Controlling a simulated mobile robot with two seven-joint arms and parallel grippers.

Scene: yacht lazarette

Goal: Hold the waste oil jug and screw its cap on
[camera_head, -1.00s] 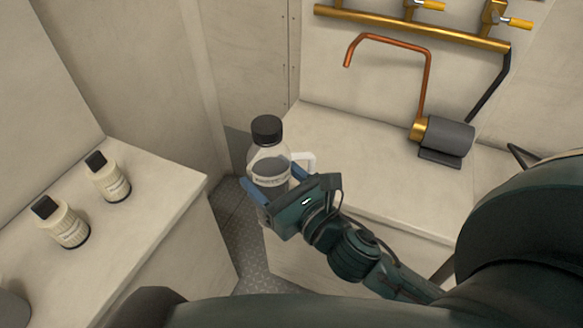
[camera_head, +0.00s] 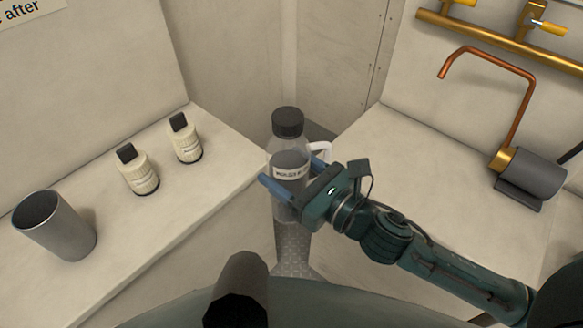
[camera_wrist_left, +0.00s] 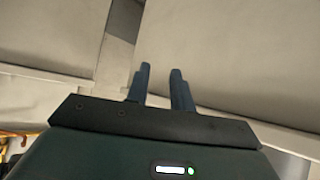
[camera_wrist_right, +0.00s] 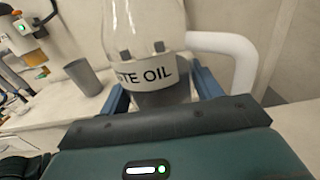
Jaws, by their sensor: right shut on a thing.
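The waste oil jug (camera_head: 290,160) is a clear bottle with dark contents, a label and a white handle. It is upright and held in the air over the gap between the two benches. A black cap (camera_head: 288,122) sits on its top; I cannot tell how tightly. My right gripper (camera_head: 292,176) is shut around the jug's body from the right. The right wrist view shows the label (camera_wrist_right: 142,76) between its fingers. My left gripper (camera_wrist_left: 160,72) shows only in the left wrist view, empty, its fingers a little apart; the jug is not in that view.
The left bench (camera_head: 190,222) carries two cream bottles with black caps (camera_head: 137,170) (camera_head: 185,139) and a grey metal cup (camera_head: 55,226). The right bench (camera_head: 400,160) has a grey cylinder (camera_head: 532,172) with a copper pipe; brass piping (camera_head: 480,32) runs on the wall above.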

